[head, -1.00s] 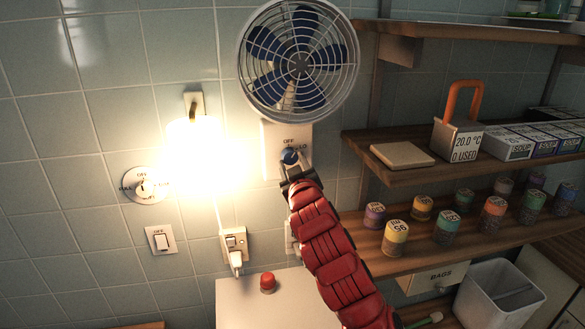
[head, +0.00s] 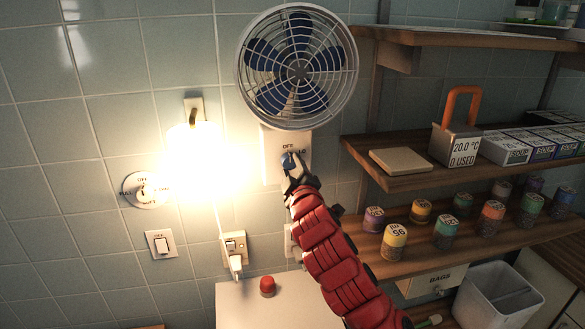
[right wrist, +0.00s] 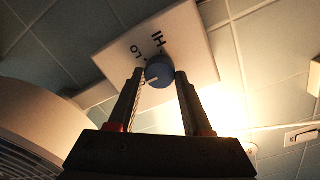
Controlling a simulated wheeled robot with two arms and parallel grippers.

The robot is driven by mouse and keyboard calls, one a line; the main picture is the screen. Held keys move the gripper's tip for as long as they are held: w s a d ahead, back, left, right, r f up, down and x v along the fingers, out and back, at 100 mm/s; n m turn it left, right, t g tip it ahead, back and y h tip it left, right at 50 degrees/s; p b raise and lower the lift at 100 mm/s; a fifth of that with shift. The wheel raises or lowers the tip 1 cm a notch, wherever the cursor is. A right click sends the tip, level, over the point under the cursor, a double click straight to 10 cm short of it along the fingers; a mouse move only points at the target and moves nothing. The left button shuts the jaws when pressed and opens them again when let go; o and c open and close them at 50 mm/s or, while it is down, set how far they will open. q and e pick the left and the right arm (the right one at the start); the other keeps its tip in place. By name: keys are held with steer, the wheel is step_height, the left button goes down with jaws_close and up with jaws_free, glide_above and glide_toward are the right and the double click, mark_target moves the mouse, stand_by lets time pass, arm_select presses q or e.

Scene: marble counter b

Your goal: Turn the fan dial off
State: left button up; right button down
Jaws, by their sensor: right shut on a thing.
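The fan dial is a round blue knob (head: 288,161) on a white plate (head: 274,166) on the tiled wall, just below the fan (head: 298,66). "OFF" is printed above the knob in the head view. My right gripper (head: 291,168) reaches up to the knob from below, its jaws shut on the knob's sides. In the right wrist view the knob (right wrist: 160,71) sits between the two fingertips (right wrist: 159,75), near printed "LO" and "HI". A pale mark shows on its face; I cannot tell which setting it points at. My left gripper is not in view.
A bright lamp (head: 195,150) glows left of the plate. Another dial (head: 147,190), a switch (head: 161,243) and a plugged socket (head: 234,246) are on the wall. A red button (head: 267,286) is below. Shelves with jars and boxes (head: 502,148) stand at right.

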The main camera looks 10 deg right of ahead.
steer(key=shift+r, duration=0.1)
steer(key=shift+c, duration=1.7)
jaws_free()
